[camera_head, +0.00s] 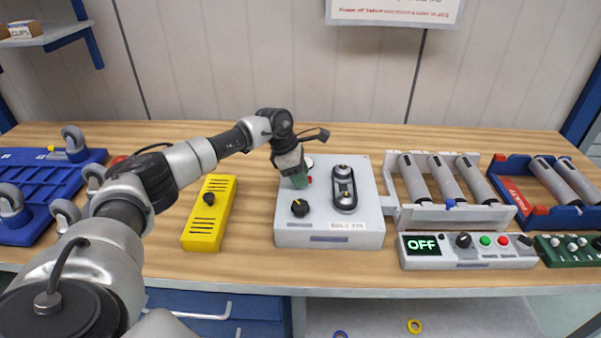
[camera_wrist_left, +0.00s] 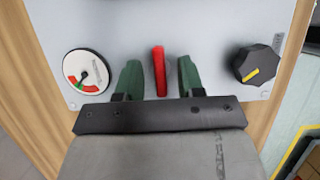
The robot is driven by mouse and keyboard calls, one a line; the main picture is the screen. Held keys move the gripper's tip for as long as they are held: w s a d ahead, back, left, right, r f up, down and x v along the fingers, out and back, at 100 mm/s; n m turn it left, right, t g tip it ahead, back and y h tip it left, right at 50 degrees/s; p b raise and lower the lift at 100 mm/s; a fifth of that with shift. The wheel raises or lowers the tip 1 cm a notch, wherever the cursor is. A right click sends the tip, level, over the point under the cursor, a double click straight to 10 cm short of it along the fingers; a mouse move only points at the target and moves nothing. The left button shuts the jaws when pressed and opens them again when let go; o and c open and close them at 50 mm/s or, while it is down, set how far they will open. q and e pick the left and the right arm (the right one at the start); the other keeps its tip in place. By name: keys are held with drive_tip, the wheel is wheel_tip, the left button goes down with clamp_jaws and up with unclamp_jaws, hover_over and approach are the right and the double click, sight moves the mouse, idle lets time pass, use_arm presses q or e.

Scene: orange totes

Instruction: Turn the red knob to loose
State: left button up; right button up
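The red knob (camera_wrist_left: 159,70) is a narrow upright bar on a light grey box (camera_head: 330,238). In the left wrist view it lies between the two green fingers of my left gripper (camera_wrist_left: 159,82), with a gap on each side. In the head view only a small red bit of the knob (camera_head: 309,180) shows beside the left gripper (camera_head: 297,180), which reaches down over the box. The left gripper is open around the knob. My right gripper is not in view.
On the box are a round gauge (camera_wrist_left: 86,72), a black knob with a yellow mark (camera_head: 299,208) and a chain-like mechanism (camera_head: 344,190). A yellow case (camera_head: 208,225) stands left. A control panel reading OFF (camera_head: 465,252) and roller trays (camera_head: 440,215) stand right.

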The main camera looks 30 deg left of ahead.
use_arm(q)
drive_tip(key=shift+c, duration=0.4)
clamp_jaws()
